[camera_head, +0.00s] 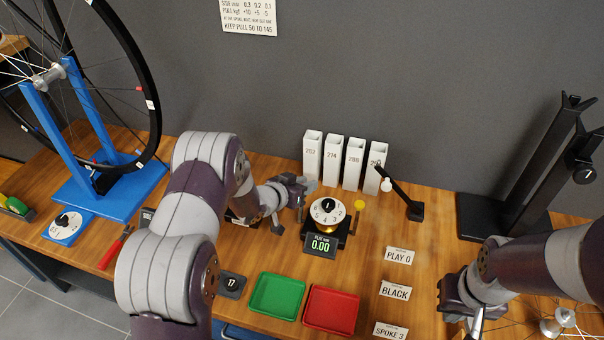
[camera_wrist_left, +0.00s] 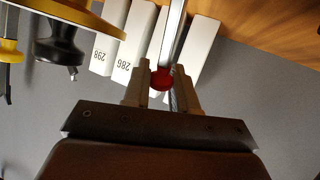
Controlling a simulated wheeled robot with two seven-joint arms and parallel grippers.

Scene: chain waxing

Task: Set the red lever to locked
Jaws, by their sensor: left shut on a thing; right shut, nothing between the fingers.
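In the left wrist view, the lever shows as a pale rod (camera_wrist_left: 172,35) ending in a red ball knob (camera_wrist_left: 162,79). My left gripper (camera_wrist_left: 162,88) is shut on the red knob. In the head view my left gripper (camera_head: 303,189) is just left of the gauge with a white numbered dial (camera_head: 327,210); the red knob cannot be made out there. My right gripper (camera_head: 474,324) is shut and empty at the bottom right, partly cut off by the frame edge.
White numbered boxes (camera_head: 333,158) stand behind the gauge. A black arm on a base (camera_head: 415,211) stands to its right. Green (camera_head: 277,296) and red (camera_head: 331,310) trays lie in front. A blue wheel stand (camera_head: 103,195) is at left, a black stand (camera_head: 489,217) at right.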

